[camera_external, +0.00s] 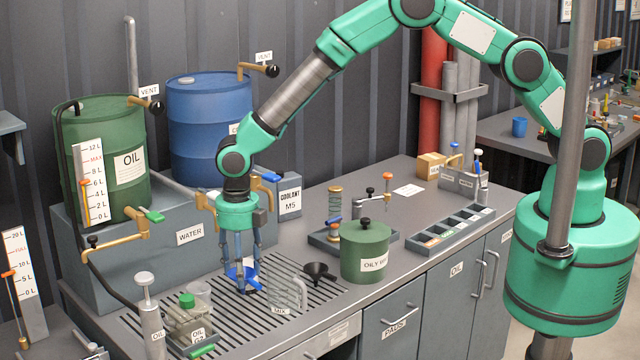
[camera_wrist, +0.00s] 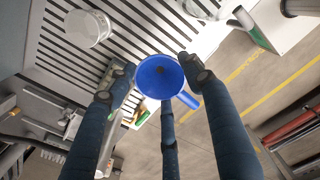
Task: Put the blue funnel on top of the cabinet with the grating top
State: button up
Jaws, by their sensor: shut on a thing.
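My gripper (camera_external: 241,264) points down over the grating top (camera_external: 318,294) of the cabinet at the bench's left part. It is shut on the blue funnel (camera_external: 248,281), which sits low between the fingers. In the wrist view the funnel (camera_wrist: 157,78) shows its round mouth, with a handle toward the lower right and fingers (camera_wrist: 155,88) around it. The slotted grating (camera_wrist: 55,45) shows at upper left there. I cannot tell whether the funnel touches the grating or hangs just above it.
A clear MIX jug (camera_external: 288,296) and a black funnel (camera_external: 318,270) stand on the grating to the right. A green oily bin (camera_external: 365,252) is farther right. A tray with an oil bottle (camera_external: 188,326) is at front left. The blue drum (camera_external: 208,120) stands behind.

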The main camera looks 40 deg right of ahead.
jog(key=shift+r, duration=0.1)
dwell(0.3)
notch_tip(320, 180, up, 26)
jog(key=w+d+m+b, duration=0.1)
jog(key=w+d+m, duration=0.25)
jog(key=d, duration=1.25)
jog(key=w+d+r+m+b, duration=0.1)
jog(key=w+d+m, duration=0.3)
jog(key=d, duration=1.2)
jog(key=w+d+m+b, duration=0.15)
jog(key=w+d, duration=0.45)
jog(key=d, duration=1)
jog(key=s+d+f+m+b, duration=0.1)
jog(key=s+d+m, duration=0.4)
jog(key=d, duration=1)
jog(key=s+d+m, duration=0.3)
jog(key=s+d, duration=0.5)
jog(key=d, duration=0.6)
notch_tip(320, 180, down, 31)
jog(key=shift+w, duration=0.25)
